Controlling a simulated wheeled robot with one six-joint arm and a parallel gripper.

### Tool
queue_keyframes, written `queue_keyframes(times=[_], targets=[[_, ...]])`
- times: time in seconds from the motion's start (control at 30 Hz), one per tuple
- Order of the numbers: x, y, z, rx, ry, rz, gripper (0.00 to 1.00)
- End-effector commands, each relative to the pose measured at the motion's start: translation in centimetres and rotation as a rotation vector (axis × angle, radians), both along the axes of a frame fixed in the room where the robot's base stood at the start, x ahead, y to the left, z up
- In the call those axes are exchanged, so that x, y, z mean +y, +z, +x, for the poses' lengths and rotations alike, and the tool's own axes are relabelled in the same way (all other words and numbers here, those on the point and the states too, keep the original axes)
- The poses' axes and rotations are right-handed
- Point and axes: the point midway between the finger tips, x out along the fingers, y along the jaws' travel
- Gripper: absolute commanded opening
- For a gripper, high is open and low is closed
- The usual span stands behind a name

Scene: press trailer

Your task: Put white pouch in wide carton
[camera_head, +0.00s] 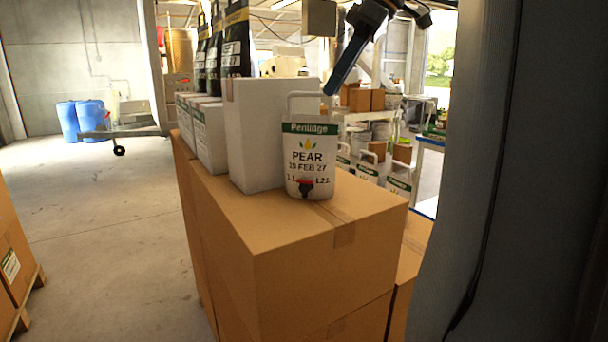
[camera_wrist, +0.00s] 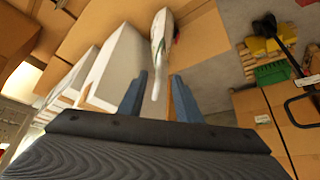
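The white pouch (camera_head: 308,160), with a green "Penlidge" band, the word PEAR and a dark tap with red, stands upright on a brown cardboard box (camera_head: 290,222). Its white loop handle is at the top. A tall white carton (camera_head: 262,140) stands just left of it, with lower white cartons (camera_head: 208,130) behind; I cannot tell which is the wide carton. My gripper (camera_head: 330,92) reaches down at the handle's upper right. In the wrist view my gripper (camera_wrist: 158,97) is open, blue fingers apart, with the pouch (camera_wrist: 161,35) seen edge-on and its handle between them.
Black pouches (camera_head: 236,40) stand on the lower cartons behind. More white pouches (camera_head: 398,185) stand beyond to the right. A grey post fills the right side. Blue barrels (camera_head: 80,120) stand far left, with clear floor in front. A green crate (camera_wrist: 272,73) shows in the wrist view.

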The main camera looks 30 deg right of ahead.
Motion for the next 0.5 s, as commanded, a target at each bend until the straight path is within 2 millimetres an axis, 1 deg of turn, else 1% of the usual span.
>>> queue_keyframes(times=[0.37,0.5], targets=[[1.2,-2.7,1.1,0.002,0.000,0.002,0.31],[2.2,-4.0,2.0,0.004,0.002,0.002,0.31]])
